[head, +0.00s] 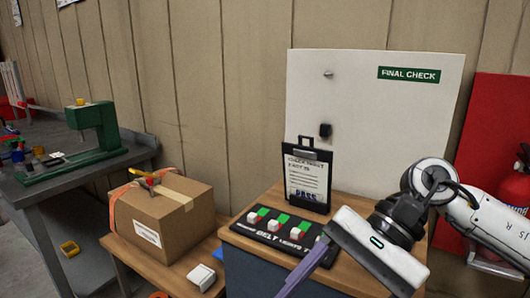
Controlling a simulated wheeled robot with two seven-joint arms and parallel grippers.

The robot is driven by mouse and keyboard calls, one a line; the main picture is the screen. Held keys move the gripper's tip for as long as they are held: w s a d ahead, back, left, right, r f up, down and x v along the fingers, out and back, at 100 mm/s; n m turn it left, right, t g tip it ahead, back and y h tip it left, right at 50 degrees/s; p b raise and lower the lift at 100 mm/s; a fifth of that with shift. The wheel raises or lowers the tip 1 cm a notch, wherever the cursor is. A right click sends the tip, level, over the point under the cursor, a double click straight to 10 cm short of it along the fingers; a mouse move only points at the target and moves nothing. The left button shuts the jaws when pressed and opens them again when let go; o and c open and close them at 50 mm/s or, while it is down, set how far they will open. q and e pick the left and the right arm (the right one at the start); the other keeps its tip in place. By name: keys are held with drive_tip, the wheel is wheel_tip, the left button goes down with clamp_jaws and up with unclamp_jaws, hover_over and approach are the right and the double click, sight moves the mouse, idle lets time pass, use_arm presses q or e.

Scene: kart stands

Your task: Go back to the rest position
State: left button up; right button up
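My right arm comes in from the right edge, and my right gripper (378,252) is over the front right of the wooden stand with the belt panel. Its white body is tilted down. One long grey-purple finger runs down to the bottom edge. The fingertips and the other finger are out of view, so I cannot tell its opening or whether it holds something. The gripper covers the right end of the black belt panel (262,236), which has several green, red and white blocks. My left gripper is not in view.
A clipboard (307,178) stands behind the panel, before the white "FINAL CHECK" board (370,90). A taped cardboard box (160,215) sits on a lower table at left. A green press (95,130) stands on a grey bench. A red extinguisher (514,190) is at right.

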drive_tip(key=a+r+m+t+y, duration=0.1)
drive_tip(key=a+r+m+y, duration=0.4)
drive_tip(key=a+m+y, duration=0.65)
drive_tip(key=w+d+f+m+t+h, duration=0.55)
drive_tip(key=f+m+t, duration=0.4)
drive_tip(key=m, duration=0.75)
drive_tip(key=w+d+f+m+t+h, duration=0.5)
drive_tip(key=f+m+t, duration=0.45)
drive_tip(key=m, duration=0.85)
drive_tip(key=s+d+f+m+g+h, duration=0.2)
drive_tip(key=s+d+f+m, duration=0.2)
drive_tip(key=f, duration=0.5)
drive_tip(key=s+d+f+m+g+h, duration=0.2)
drive_tip(key=s+d+f+m+g, duration=0.1)
drive_tip(key=s+f, duration=0.6)
drive_tip(key=s+d+f+m+g+h, duration=0.2)
drive_tip(key=s+f+m, duration=0.4)
drive_tip(key=f, duration=0.3)
drive_tip(key=d+m+h, duration=0.1)
drive_tip(key=d, duration=0.1)
drive_tip(key=shift+s+d, duration=0.25)
drive_tip(key=shift+d, duration=0.15)
